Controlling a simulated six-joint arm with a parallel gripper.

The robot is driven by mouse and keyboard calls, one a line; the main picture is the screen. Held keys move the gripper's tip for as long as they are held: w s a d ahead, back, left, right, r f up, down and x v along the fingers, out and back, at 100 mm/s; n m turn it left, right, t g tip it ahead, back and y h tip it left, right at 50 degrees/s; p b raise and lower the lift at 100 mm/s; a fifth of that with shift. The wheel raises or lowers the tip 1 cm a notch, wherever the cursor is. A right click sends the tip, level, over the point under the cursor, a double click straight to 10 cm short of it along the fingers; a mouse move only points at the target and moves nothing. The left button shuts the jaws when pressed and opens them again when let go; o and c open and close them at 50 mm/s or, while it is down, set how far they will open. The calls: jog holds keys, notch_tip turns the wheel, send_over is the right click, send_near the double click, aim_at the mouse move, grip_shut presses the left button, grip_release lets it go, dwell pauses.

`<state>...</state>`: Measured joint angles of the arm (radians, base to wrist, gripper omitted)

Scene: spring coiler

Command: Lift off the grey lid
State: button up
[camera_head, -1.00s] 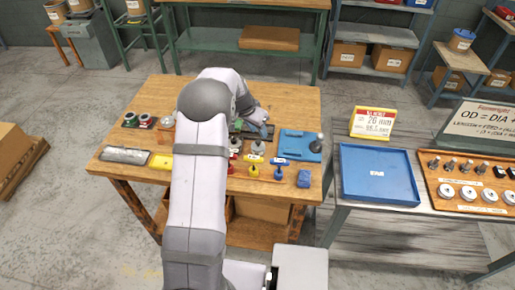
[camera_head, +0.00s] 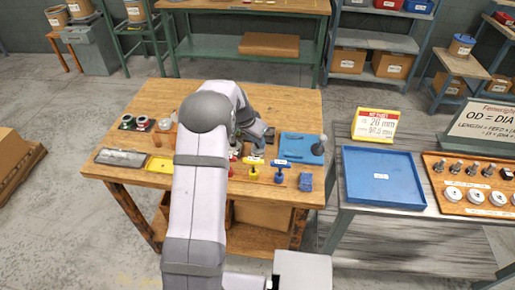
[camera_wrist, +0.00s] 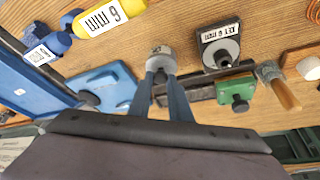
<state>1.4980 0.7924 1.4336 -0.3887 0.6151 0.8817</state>
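A grey, flat, lid-like piece (camera_head: 121,157) lies at the left front of the wooden bench in the head view. I cannot tell for sure whether it is the lid of the task. My gripper (camera_wrist: 160,76) points at a small silver-grey round piece (camera_wrist: 161,60) with a pale label in the wrist view. The two blue-grey fingers stand apart, with their tips at this piece. I cannot tell whether they press on it. In the head view my arm hides much of the bench middle, and the fingertips are not clear.
A blue plate with a dark knob (camera_wrist: 104,88) is left of the fingers in the wrist view. A black labelled block (camera_wrist: 219,46) and a green block (camera_wrist: 235,90) stand to the right. A yellow tray (camera_head: 160,164) is by the bench front. The bench's back is clear.

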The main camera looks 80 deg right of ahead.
jog(key=shift+r, duration=0.1)
dwell(0.3)
jog(key=shift+r, duration=0.5)
jog(key=shift+r+p, duration=0.15)
jog(key=shift+p, duration=0.15)
jog(key=shift+r+p, duration=0.5)
jog(key=shift+r, duration=0.4)
jog(key=shift+w, duration=0.15)
jog(key=w+a+n+t+p, duration=0.1)
jog(key=w+n+p, duration=0.3)
jog(key=w, duration=1.3)
jog(key=shift+r+n+t+h+p, duration=0.15)
jog(key=shift+n+t+h+p, duration=0.15)
jog(key=shift+n+t, duration=0.5)
